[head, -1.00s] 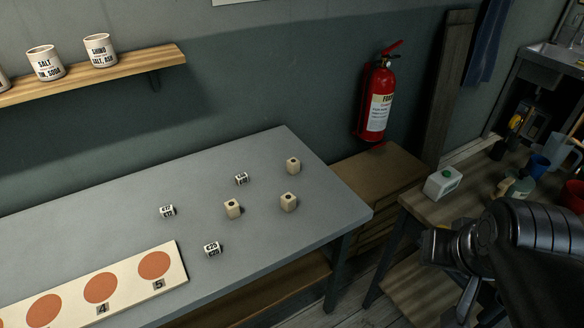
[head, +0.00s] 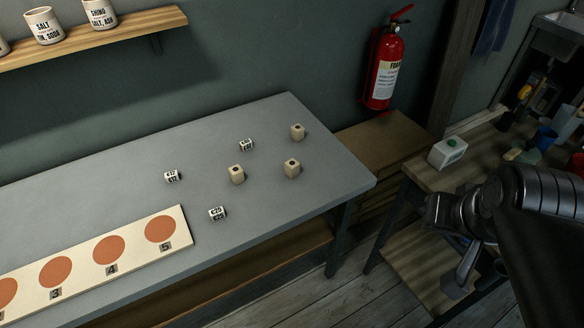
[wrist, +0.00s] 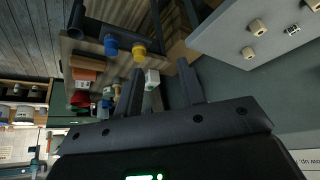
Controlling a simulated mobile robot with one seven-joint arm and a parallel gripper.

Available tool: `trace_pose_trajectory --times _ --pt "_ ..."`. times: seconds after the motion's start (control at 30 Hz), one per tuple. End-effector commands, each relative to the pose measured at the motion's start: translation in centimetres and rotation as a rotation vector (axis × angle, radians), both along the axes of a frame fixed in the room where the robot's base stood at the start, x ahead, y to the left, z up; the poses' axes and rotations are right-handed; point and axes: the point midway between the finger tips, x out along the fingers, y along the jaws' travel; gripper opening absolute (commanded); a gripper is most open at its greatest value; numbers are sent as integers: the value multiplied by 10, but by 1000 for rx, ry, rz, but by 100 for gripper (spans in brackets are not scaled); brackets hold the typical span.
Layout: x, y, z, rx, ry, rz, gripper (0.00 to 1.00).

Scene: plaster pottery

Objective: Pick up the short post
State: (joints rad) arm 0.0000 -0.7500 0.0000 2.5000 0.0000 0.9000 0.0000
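Three cream posts with dark holes in their tops stand on the grey table (head: 90,185) in the head view. One post (head: 297,132) is at the back right, one (head: 292,169) is in front of it, and one (head: 236,175) is to the left. The back one looks slightly shorter, but I cannot tell surely which is the short post. Posts also show at the upper right of the wrist view (wrist: 257,27). My gripper (wrist: 160,68) is open and empty, well away from the posts. In the head view my arm is at the right, off the table.
Three small printed white blocks (head: 217,213) lie among the posts. A board with orange discs (head: 182,230) lies at the table's front left. A wooden bench with a white box (head: 448,152) stands at the right. A fire extinguisher (head: 385,68) hangs on the wall.

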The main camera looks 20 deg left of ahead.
Motion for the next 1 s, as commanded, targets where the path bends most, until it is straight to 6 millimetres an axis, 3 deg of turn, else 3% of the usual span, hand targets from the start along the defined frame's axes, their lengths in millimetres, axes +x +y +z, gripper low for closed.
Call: trace_pose_trajectory --times 0.2,0.5,0.73,0.87,1.0 --pt "0 0 0 0 0 0 36" --pt "0 0 0 0 0 0 58" --pt "1 0 1 2 2 -1 58" --pt "14 6 5 17 20 -13 58" --pt "44 20 14 53 64 -46 58"
